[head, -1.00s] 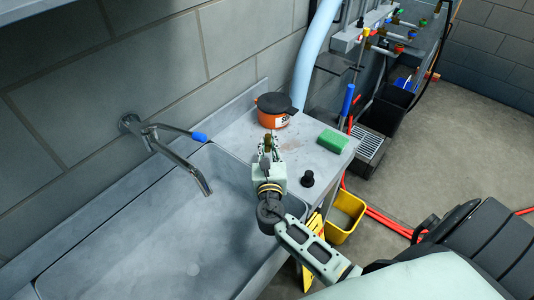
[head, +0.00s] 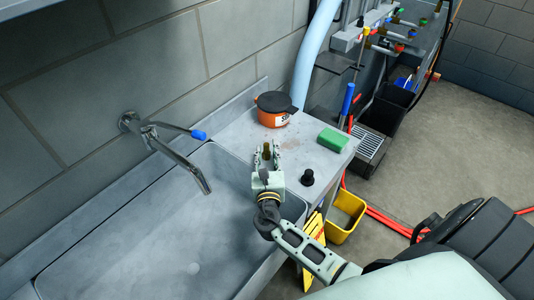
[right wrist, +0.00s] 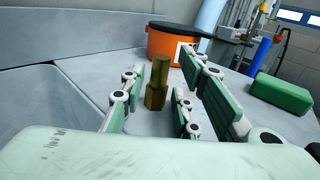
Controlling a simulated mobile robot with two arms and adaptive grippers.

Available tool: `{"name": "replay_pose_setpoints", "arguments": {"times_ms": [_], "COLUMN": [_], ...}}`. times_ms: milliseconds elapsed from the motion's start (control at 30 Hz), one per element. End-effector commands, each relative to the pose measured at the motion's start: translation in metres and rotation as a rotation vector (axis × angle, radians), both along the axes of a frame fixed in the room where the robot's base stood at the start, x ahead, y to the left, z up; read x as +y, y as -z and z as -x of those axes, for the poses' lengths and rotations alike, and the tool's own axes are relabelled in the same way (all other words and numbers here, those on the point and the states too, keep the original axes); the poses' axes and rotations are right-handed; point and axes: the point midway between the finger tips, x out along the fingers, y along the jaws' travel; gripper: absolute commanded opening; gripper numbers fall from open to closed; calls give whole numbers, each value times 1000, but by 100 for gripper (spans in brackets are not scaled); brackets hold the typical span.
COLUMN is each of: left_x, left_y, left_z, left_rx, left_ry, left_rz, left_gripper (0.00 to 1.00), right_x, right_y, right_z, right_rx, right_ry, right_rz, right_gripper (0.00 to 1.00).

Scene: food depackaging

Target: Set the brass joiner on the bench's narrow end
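The brass joiner (right wrist: 157,85) stands upright on the grey bench top in the right wrist view, between my right gripper's spread fingers and apart from them. In the head view the joiner (head: 266,151) shows small between the fingertips. It is on the bench's narrow end (head: 300,155), the flat strip right of the sink basin. My right gripper (head: 266,155) is open around it, its wrist just over the near side of the strip. My left gripper is not in view.
An orange pot with a dark lid (head: 274,109) stands behind the joiner. A green sponge (head: 332,140) lies to the right, and a small black knob-like piece (head: 307,177) is nearer. The sink basin (head: 160,240) lies left; a yellow bucket (head: 345,217) is on the floor.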

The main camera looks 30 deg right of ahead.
Motion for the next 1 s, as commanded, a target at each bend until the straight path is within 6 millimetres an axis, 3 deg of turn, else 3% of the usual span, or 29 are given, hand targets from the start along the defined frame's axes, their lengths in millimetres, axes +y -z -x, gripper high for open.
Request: {"name": "replay_pose_setpoints", "arguments": {"times_ms": [400,1000], "left_x": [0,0], "left_y": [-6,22], "left_z": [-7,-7], "left_rx": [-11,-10], "left_ry": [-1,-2], "left_rz": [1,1], "left_gripper": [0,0], "right_x": [0,54], "right_y": [-6,-1], "right_z": [0,95], "right_rx": [0,0], "right_ry": [0,0], "right_rz": [0,-1], "right_gripper": [35,35]}}
